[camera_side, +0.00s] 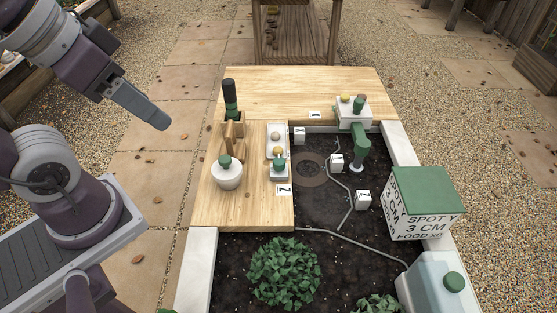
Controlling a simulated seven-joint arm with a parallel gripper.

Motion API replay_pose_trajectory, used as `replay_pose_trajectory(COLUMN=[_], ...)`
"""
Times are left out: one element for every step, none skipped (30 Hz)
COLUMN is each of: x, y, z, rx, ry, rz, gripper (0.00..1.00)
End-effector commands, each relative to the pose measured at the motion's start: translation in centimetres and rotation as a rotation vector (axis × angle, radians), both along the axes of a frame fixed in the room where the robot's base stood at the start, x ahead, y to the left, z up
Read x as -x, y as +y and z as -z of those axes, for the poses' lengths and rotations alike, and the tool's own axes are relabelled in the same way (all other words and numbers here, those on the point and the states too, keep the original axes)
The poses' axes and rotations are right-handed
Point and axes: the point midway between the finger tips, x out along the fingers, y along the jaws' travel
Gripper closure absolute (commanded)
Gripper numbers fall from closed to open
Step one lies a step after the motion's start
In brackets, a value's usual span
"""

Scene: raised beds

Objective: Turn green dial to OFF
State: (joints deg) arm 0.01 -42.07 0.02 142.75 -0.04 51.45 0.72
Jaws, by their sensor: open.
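A small white box (270,140) with a yellow knob (278,151) and a green knob (279,162) stands on the wooden board, beside a card marked 2 (284,190). A second white box (343,119) at the back right carries another yellow knob (346,98) and another green knob (359,104), near a card marked 1 (315,115). Dial markings are too small to read, so I cannot tell any setting. My gripper (158,121) is open and empty at upper left, in the air left of the board, well apart from both boxes.
A green-handled tool in a wooden stand (231,125) and a white pot with green knob (227,176) stand on the board (238,205).

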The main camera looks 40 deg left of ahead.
Motion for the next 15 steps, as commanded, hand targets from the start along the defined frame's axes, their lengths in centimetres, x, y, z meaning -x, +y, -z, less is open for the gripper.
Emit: replay_pose_trajectory(x=[-0.9,-1.8,-3.5,-5.0,-6.8,-9.3,-11.1,-13.0,-15.4,-17.1,-18.7,-20.8,-22.1,-23.2,-24.5], y=[0.0,-0.1,-0.1,-0.2,-0.2,-0.3,-0.3,-0.3,-0.3,-0.3,-0.3,-0.3,-0.3,-0.3,-0.2], z=[-0.2,-0.3,-0.4,-0.3,-0.1,0.5,1.1,2.0,3.5,4.8,6.3,8.6,10.4,12.3,14.7], rx=[-0.008,-0.017,-0.034,-0.048,-0.063,-0.082,-0.096,-0.109,-0.125,-0.137,-0.146,-0.158,-0.165,-0.172,-0.181], ry=[0.019,0.036,0.064,0.091,0.118,0.153,0.179,0.205,0.239,0.263,0.289,0.319,0.342,0.363,0.387], rz=[0.021,0.046,0.09,0.131,0.176,0.241,0.29,0.337,0.403,0.453,0.502,0.567,0.615,0.662,0.718], gripper=[0.48,0.48,0.48,0.48,0.48,0.48,0.48,0.48,0.48,0.48,0.48,0.48,0.48,0.48,0.48])
